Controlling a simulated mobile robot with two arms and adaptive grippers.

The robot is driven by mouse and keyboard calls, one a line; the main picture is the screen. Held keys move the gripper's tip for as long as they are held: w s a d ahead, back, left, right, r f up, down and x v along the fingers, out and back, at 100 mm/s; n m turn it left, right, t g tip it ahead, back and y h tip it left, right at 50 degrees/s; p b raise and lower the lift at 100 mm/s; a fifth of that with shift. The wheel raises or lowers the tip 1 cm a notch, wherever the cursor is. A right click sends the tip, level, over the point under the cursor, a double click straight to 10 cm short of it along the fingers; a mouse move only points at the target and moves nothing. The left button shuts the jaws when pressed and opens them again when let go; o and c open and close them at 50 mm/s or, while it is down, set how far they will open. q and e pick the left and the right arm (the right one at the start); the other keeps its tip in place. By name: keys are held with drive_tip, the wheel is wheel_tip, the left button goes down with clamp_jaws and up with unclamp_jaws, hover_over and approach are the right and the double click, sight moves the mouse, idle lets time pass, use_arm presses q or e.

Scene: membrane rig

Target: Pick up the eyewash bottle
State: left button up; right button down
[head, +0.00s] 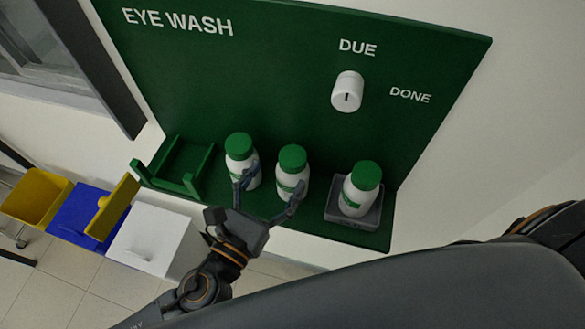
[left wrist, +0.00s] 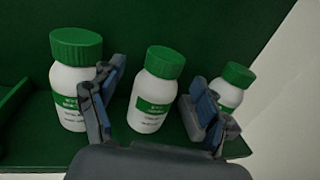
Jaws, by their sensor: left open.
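Three white eyewash bottles with green caps stand upright on a green wall station's shelf: a left one (head: 241,160), a middle one (head: 291,176) and a right one (head: 359,190) on a grey block (head: 371,215). My left gripper (head: 269,187) is open and empty, in front of the left and middle bottles. In the left wrist view, the middle bottle (left wrist: 155,92) stands upright between the spread fingers (left wrist: 160,105), apart from both. The left bottle (left wrist: 75,85) is just outside the left finger, and the right bottle (left wrist: 232,90) is partly hidden behind the right finger. My right gripper is not in view.
A green back panel (head: 270,75) carries a white knob (head: 347,92) between "DUE" and "DONE". An empty green bracket (head: 178,170) sits left of the bottles. Yellow (head: 38,196), blue (head: 75,218) and white (head: 150,243) bins stand below left.

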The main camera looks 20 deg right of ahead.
sight(286, 170)
use_arm(q)
drive_tip(key=shift+w+d, duration=0.4)
drive_tip(key=shift+d, duration=0.3)
drive_tip(key=shift+x, duration=2.35)
drive_tip(key=shift+s, duration=0.25)
drive_tip(key=c, duration=0.5)
clamp_jaws()
